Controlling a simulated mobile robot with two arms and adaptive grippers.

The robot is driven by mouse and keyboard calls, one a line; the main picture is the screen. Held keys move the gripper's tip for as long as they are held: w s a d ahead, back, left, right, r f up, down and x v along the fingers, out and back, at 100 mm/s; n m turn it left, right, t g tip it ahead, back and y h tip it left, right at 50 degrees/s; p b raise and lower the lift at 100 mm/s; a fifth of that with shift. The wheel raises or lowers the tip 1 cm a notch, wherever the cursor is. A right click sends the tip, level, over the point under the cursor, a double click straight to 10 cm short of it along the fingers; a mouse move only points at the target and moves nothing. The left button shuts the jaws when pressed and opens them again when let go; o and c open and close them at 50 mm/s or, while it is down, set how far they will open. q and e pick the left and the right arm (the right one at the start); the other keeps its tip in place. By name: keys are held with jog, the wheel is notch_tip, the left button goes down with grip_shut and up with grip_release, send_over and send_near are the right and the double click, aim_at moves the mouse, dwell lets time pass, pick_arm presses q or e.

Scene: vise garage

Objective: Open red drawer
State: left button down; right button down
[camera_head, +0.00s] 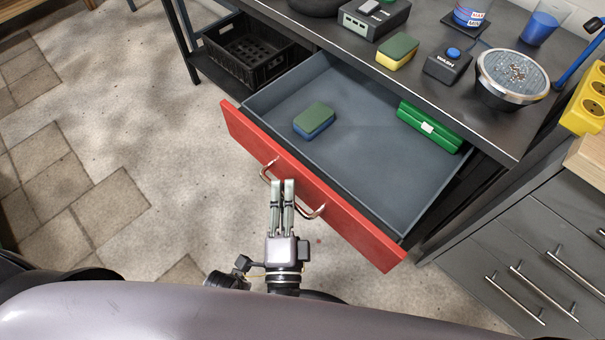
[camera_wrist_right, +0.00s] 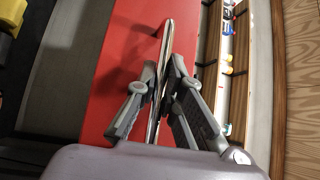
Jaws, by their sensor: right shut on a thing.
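The red drawer (camera_head: 310,187) is pulled well out from under the dark workbench, and its grey inside shows. Its metal handle (camera_head: 314,213) is on the red front. My right gripper (camera_head: 283,184) is at the middle of the handle, its fingers shut on it. In the right wrist view the fingers (camera_wrist_right: 162,84) close on both sides of the handle bar (camera_wrist_right: 166,45), with the red front (camera_wrist_right: 125,65) behind. A green and blue sponge (camera_head: 314,121) and a green case (camera_head: 430,127) lie in the drawer. My left gripper is not in view.
The workbench top (camera_head: 450,107) holds a yellow and green sponge (camera_head: 397,52), a dark device with a blue button (camera_head: 447,62), a round metal item (camera_head: 512,78) and cups. A black crate (camera_head: 248,50) sits on the lower shelf. Grey drawers (camera_head: 520,262) stand at right. The floor at left is clear.

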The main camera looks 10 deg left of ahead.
jog(key=shift+s+a+f, duration=0.1)
jog(key=shift+s+a, duration=0.45)
jog(key=shift+s, duration=0.25)
jog(key=c, duration=1.7)
grip_release()
